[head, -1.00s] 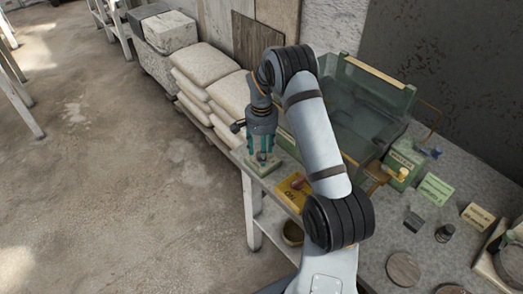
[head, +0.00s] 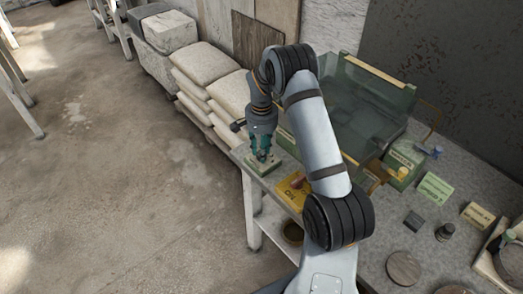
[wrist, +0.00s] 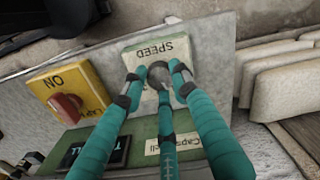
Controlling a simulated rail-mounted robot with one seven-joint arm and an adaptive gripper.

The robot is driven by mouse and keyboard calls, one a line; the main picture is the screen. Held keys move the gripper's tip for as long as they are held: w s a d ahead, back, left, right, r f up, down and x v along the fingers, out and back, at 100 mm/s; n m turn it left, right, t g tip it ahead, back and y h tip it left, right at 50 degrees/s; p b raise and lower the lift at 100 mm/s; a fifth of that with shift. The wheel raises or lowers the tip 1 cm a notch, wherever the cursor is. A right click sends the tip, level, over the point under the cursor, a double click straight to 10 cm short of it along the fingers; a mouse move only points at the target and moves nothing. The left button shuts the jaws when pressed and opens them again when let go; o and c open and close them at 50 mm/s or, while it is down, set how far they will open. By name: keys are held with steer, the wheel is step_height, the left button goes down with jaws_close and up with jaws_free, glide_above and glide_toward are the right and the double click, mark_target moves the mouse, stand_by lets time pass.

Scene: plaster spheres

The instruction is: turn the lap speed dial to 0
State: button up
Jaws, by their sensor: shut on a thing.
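The lap speed dial (wrist: 158,72) is a small dark round knob on a pale green box marked SPEED (wrist: 168,47); that box also shows in the head view (head: 254,168) at the bench's near left corner. My gripper (wrist: 155,82) has teal fingers with dark joints. Its fingertips are closed around the dial, and in the head view my gripper (head: 262,156) points down onto the box. The fingers hide much of the dial, and I cannot read its setting.
A green panel (wrist: 140,127) lies close by. A clear tank (head: 365,110) stands behind my arm. Stacked sacks (head: 205,75) are beyond the bench.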

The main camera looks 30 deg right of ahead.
steer(key=shift+n, duration=0.3)
steer(key=n+b, duration=0.1)
steer(key=n, duration=0.1)
steer(key=shift+n+b, duration=0.3)
steer(key=shift+b, duration=0.1)
steer(key=n+b, duration=0.1)
steer(key=n, duration=0.3)
steer(key=shift+n, duration=0.3)
steer(key=o, duration=1.1)
steer(key=shift+o, duration=0.2)
step_height(320, 180, up, 12)
stand_by(0.3)
